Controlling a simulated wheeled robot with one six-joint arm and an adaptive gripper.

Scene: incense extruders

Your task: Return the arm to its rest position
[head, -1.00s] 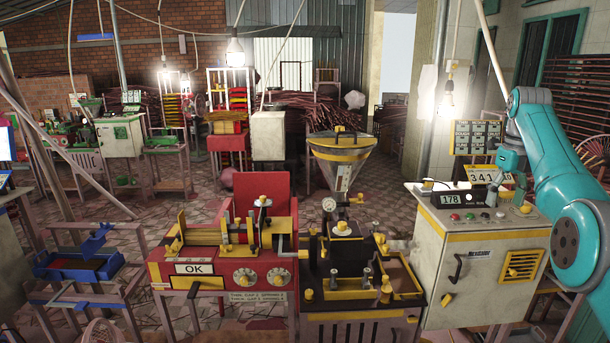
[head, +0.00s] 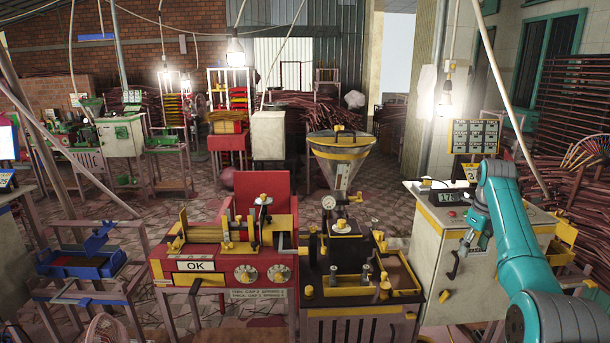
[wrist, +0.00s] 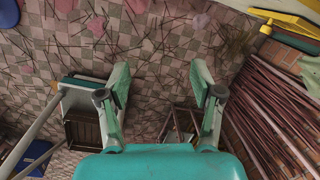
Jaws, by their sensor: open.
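My teal arm (head: 515,240) reaches in from the right side of the head view, bent at the elbow. My gripper (head: 468,246) hangs low in front of the cream control cabinet (head: 425,285), near the cabinet's black handle. In the wrist view my gripper (wrist: 160,78) has its two fingers spread wide, with nothing between them. Below the fingers lies the checkered floor (wrist: 160,50) with scattered sticks. The arm hides part of the cabinet's top and front.
The extruder with its metal hopper (head: 340,165) stands left of the cabinet, beside the red machine with an OK label (head: 195,265). A blue tray stand (head: 85,265) is at far left. Bundles of reddish sticks (wrist: 270,110) lie to the right in the wrist view.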

